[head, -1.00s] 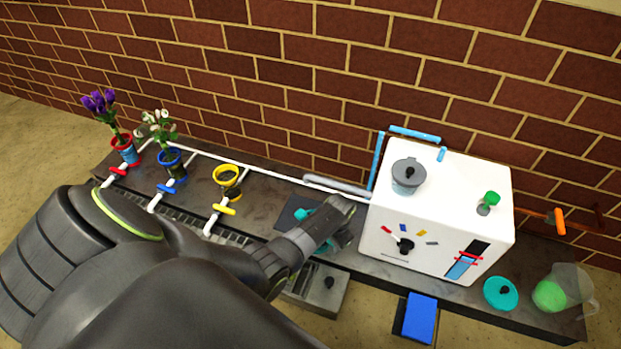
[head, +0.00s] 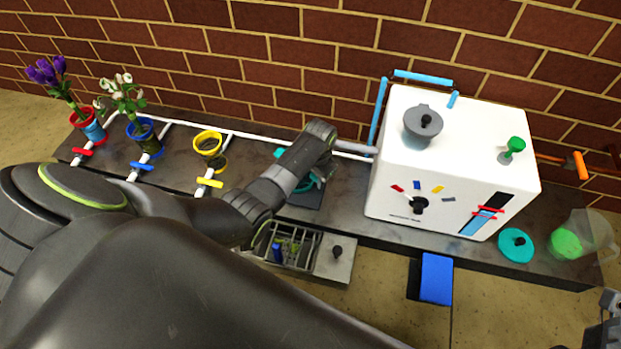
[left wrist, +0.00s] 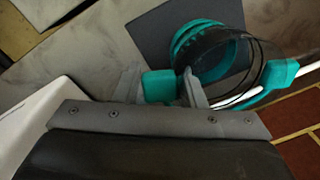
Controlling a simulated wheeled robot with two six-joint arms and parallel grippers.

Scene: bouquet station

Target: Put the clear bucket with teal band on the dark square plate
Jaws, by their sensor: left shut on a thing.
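The clear bucket with teal band (left wrist: 222,52) is in my left gripper (left wrist: 160,88), whose fingers are shut on a teal block on its side. In the head view my left arm covers most of the bucket; teal parts (head: 312,182) show on both sides of it. The dark square plate (head: 304,197) lies on the bench just under and in front of the bucket. In the left wrist view the plate (left wrist: 160,28) shows behind the bucket, which overlaps it. I cannot tell whether they touch. A grey part at the lower right edge seems to be my right gripper (head: 606,308), cut off.
A white box (head: 455,165) with a grey lidded pot (head: 422,124) stands right of the plate. An open compartment (head: 290,245) is at the front edge. A teal lid (head: 516,245) lies at right.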

